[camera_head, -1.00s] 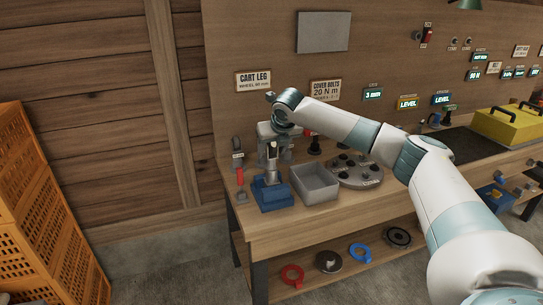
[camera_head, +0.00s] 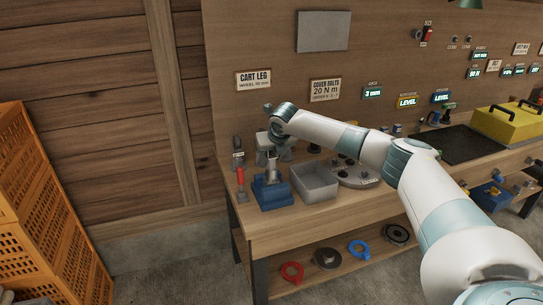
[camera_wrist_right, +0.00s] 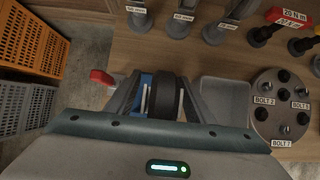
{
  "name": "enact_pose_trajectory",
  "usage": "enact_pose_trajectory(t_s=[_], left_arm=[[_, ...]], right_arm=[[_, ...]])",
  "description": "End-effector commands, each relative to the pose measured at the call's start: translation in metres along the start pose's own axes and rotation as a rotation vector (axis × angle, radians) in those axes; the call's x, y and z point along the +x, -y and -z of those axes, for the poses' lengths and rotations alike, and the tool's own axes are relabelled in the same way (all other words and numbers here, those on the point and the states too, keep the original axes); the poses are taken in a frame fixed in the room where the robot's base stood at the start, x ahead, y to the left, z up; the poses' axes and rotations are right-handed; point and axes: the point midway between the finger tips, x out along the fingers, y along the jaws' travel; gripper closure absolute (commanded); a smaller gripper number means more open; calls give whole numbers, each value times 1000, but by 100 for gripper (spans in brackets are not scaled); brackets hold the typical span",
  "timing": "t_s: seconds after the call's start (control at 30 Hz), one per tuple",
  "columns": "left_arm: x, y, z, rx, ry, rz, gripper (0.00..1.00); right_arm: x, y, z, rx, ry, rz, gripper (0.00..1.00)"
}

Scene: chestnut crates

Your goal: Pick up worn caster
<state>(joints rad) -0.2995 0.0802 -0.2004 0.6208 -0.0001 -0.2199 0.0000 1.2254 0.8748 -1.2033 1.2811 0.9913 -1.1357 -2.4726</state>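The worn caster shows as a dark wheel (camera_wrist_right: 167,92) in the right wrist view, between the fingers of my right gripper. It is in or over a blue vise-like fixture (camera_head: 272,194) at the left end of the bench. My right gripper (camera_head: 271,172) points down over this fixture, and its fingers (camera_wrist_right: 162,88) stand on either side of the wheel. A strip of blue shows between the left finger and the wheel, so the gripper looks open. The caster's lower part is hidden. My left gripper is not in view.
A grey bin (camera_head: 316,186) stands just right of the fixture, with a round bolt plate (camera_head: 357,175) beyond it. A red-handled tool (camera_head: 240,178) stands close on the left. Several tools line the bench back. Orange crates (camera_head: 35,205) stand on the floor at left.

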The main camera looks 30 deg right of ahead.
Motion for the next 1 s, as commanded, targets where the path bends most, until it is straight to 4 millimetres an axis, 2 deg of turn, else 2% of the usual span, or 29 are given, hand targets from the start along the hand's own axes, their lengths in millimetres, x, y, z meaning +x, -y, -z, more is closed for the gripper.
enact_pose_trajectory(t_s=[0.03,0.17,0.2,0.67,0.87,1.0], left_arm=[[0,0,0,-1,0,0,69],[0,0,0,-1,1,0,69],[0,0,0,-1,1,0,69],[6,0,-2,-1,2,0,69],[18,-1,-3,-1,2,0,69],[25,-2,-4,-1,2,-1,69]], right_arm=[[0,0,0,0,0,0,65],[0,0,0,0,0,0,96],[0,0,0,0,0,0,100],[-9,0,-7,1,4,-1,100],[-31,0,-22,1,6,-2,100],[-52,20,-17,3,5,1,100]])
